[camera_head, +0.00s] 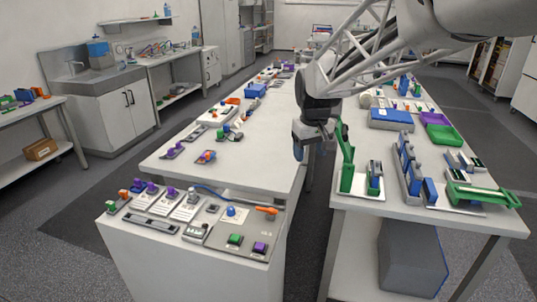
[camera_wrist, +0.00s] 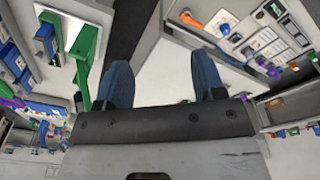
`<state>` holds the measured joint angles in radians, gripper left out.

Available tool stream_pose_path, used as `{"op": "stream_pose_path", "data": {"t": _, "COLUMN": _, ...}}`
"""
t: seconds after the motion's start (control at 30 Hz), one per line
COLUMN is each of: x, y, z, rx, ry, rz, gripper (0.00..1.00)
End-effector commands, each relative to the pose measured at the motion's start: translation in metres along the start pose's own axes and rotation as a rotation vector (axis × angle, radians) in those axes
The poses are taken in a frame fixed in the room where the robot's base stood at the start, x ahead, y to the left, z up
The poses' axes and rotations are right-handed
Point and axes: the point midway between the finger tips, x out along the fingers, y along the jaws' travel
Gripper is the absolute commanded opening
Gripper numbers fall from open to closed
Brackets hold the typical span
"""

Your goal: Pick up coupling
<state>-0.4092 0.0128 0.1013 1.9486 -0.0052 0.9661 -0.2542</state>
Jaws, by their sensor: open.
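My gripper (camera_head: 312,150) hangs in the head view over the gap between the left bench and the right bench. In the wrist view its two blue fingers (camera_wrist: 163,80) stand wide apart with nothing between them. I cannot tell for sure which part is the coupling. No part touches the fingers.
An upright green lever (camera_head: 346,158) stands close to the right of my gripper, and also shows in the wrist view (camera_wrist: 84,60). The left bench (camera_head: 262,160) has clear surface.

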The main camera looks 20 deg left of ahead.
Motion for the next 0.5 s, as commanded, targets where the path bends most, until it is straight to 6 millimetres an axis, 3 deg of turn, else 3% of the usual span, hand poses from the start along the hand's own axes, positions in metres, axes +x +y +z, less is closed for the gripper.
{"op": "stream_pose_path", "data": {"t": 0.1, "x": 0.014, "y": -0.015, "z": -0.033, "rx": -0.051, "ry": -0.009, "rz": -0.006, "gripper": 0.63}}
{"op": "stream_pose_path", "data": {"t": 0.5, "x": 0.065, "y": -0.076, "z": -0.132, "rx": -0.214, "ry": -0.034, "rz": -0.025, "gripper": 0.63}}
